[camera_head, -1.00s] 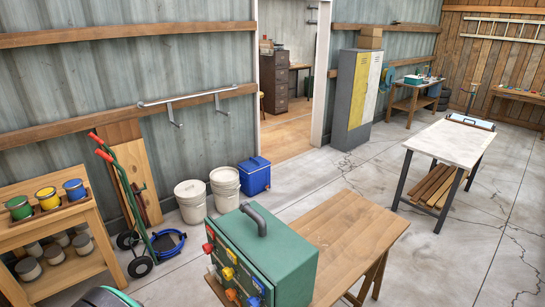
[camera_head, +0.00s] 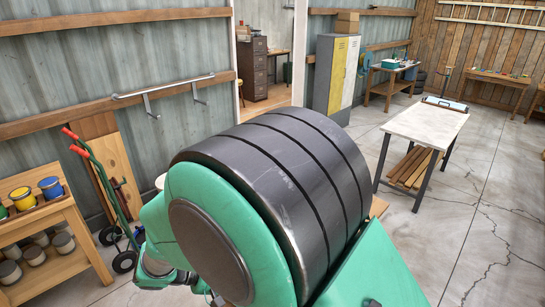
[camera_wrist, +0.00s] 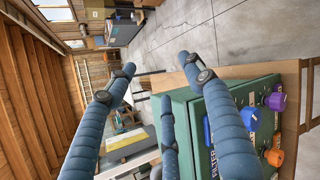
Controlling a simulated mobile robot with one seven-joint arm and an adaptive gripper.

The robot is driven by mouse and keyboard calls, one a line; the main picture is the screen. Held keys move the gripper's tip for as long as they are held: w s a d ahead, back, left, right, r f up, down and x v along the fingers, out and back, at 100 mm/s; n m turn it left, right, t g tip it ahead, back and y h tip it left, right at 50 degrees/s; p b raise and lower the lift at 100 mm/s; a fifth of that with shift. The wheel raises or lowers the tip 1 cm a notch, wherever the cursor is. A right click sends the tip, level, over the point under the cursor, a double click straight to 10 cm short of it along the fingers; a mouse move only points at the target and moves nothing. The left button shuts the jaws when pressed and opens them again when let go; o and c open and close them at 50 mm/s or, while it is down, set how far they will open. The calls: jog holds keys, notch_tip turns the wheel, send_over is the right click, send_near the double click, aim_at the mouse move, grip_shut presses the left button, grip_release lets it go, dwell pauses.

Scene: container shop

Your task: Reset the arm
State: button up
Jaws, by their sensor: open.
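My gripper (camera_wrist: 152,78) shows in the wrist view as several ribbed blue fingers. They are spread apart with nothing between them. I cannot tell whether a finger touches the box. In the head view my raised green and black arm fills the middle and hides the green box and nearly all of its table; my gripper is not visible there.
A white-topped table (camera_head: 428,124) with planks below stands at the right, with open concrete floor around it. At the left are a wooden shelf with paint cans (camera_head: 50,187) and a hand truck (camera_head: 110,190). A grey and yellow locker (camera_head: 335,75) stands behind.

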jog(key=s+d+r+m+g+y+b, duration=0.1)
jog(key=s+d+r+m+g+y, duration=0.15)
jog(key=d, duration=0.55)
jog(key=s+d+r+m+g+y+b, duration=0.1)
jog(key=s+d+r+m+y+b, duration=0.2)
jog(key=d, duration=0.4)
jog(key=s+d+r+m+t+y+b, duration=0.3)
jog(key=s+d+r+m+t+y, duration=0.2)
jog(key=s+d, duration=0.4)
jog(key=shift+s+r+m+y, duration=0.55)
jog(key=shift+s+m+y, duration=0.15)
jog(key=shift+m, duration=0.45)
jog(key=shift+t, duration=0.25)
